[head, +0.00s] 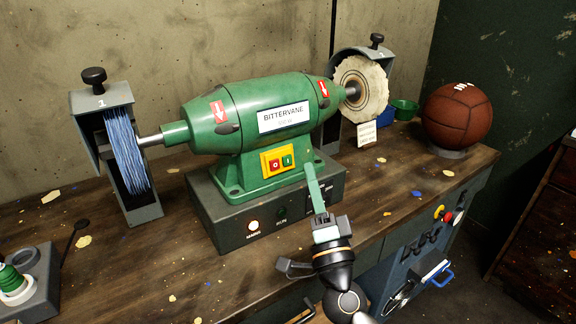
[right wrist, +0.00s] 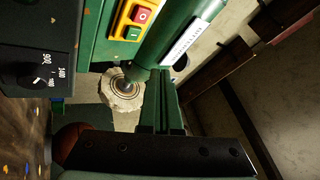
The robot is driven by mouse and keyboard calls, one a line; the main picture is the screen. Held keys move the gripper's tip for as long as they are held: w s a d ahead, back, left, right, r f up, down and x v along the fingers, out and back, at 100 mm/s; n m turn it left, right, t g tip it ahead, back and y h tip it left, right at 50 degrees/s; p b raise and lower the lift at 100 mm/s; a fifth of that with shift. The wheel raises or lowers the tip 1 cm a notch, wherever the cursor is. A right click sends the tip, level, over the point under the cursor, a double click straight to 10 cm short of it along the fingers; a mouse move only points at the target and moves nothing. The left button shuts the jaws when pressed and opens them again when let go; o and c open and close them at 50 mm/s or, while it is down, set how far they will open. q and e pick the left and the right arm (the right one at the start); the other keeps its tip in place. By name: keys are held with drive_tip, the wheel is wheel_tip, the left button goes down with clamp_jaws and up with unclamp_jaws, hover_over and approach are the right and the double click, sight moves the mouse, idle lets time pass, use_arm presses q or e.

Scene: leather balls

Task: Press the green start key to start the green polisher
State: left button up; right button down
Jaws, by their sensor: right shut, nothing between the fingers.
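The green polisher (head: 250,108) stands on a dark grey base box on the bench. Its yellow switch plate (head: 277,160) carries a red key (head: 274,165) on the left and the green start key (head: 287,160) on the right. In the right wrist view the green key (right wrist: 134,33) and red key (right wrist: 142,15) show uncovered. My right gripper (head: 308,168) is shut and empty, its green fingertips just right of the switch plate in the head view. They also show in the right wrist view (right wrist: 160,72). Contact with the housing cannot be told. My left gripper is not in view.
A blue wheel (head: 125,150) and a pale cloth wheel (head: 361,88) sit at the polisher's ends. The base has a lit pale lamp (head: 253,226) and a dark green lamp (head: 282,214). A brown leather ball (head: 457,114) rests at the right. The front bench is mostly clear.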

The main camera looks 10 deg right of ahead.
sight(288, 161)
drive_tip(key=shift+w+a+f+b, duration=0.15)
drive_tip(key=shift+w+a+b, duration=0.1)
drive_tip(key=shift+w, duration=0.5)
drive_tip(key=shift+w+a+f+b, duration=0.2)
drive_tip(key=shift+w+a, duration=0.1)
drive_tip(key=shift+w, duration=0.4)
drive_tip(key=shift+w+a+f+b, duration=0.15)
drive_tip(key=shift+w+a+b, duration=0.1)
drive_tip(key=shift+w, duration=0.5)
drive_tip(key=shift+w, duration=0.1)
drive_tip(key=shift+w+a+f, duration=0.1)
drive_tip(key=shift+w+a, duration=0.05)
drive_tip(key=shift+w, duration=0.15)
idle(0.3)
drive_tip(key=shift+w+a+f, duration=0.1)
drive_tip(key=shift+w, duration=0.25)
idle(0.7)
drive_tip(key=shift+s, duration=0.1)
drive_tip(key=shift+s+d+r+p, duration=0.1)
drive_tip(key=shift+s+d+p, duration=0.1)
drive_tip(key=shift+s, duration=0.15)
drive_tip(key=shift+s+d+r+p, duration=0.1)
drive_tip(key=shift+s+p, duration=0.05)
drive_tip(key=shift+s, duration=0.15)
